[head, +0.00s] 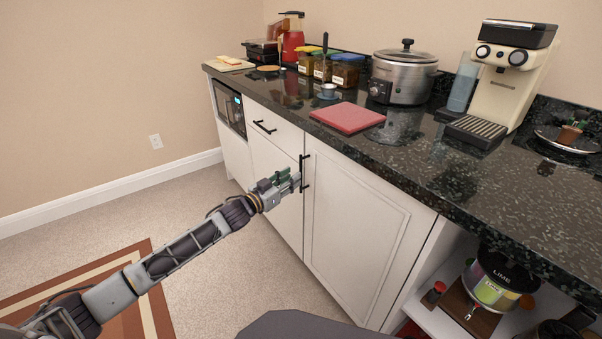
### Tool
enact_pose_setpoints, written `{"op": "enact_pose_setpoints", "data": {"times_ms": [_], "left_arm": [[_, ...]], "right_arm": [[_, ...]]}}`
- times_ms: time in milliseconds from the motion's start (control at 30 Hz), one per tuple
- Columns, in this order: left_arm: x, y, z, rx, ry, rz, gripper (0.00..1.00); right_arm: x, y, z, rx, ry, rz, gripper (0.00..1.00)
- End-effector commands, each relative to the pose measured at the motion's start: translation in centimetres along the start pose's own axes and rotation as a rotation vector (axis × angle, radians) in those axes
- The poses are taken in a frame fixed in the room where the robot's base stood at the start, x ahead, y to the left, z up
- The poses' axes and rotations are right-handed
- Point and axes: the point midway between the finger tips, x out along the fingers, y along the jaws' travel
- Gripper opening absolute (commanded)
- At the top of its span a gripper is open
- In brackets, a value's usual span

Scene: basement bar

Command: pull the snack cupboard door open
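White cupboard doors stand under the dark counter. The wide right door (360,230) looks shut, with a black vertical handle (306,173) by its upper left edge. A narrower white door (262,165) is to its left, below a drawer. My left gripper (296,180) reaches in from the left, its fingertips right at the black handle. The fingers overlap the handle area, so I cannot tell whether they are around it, touching it or just short of it, or how far they are open. My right gripper is not in view.
The dark stone counter (450,185) carries a red board (348,118), a steel cooker (403,75), jars and a coffee machine (505,85). Carpeted floor (215,265) before the doors is clear.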

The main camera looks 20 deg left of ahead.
Motion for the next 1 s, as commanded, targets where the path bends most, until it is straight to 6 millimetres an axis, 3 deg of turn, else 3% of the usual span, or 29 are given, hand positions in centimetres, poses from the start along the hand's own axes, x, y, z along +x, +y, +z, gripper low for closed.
{"op": "enact_pose_setpoints", "data": {"times_ms": [1000], "left_arm": [[5.6, 0.0, 0.0, 0.0, 0.001, 0.0, 0.31]], "right_arm": [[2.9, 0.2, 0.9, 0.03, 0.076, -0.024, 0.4]]}}
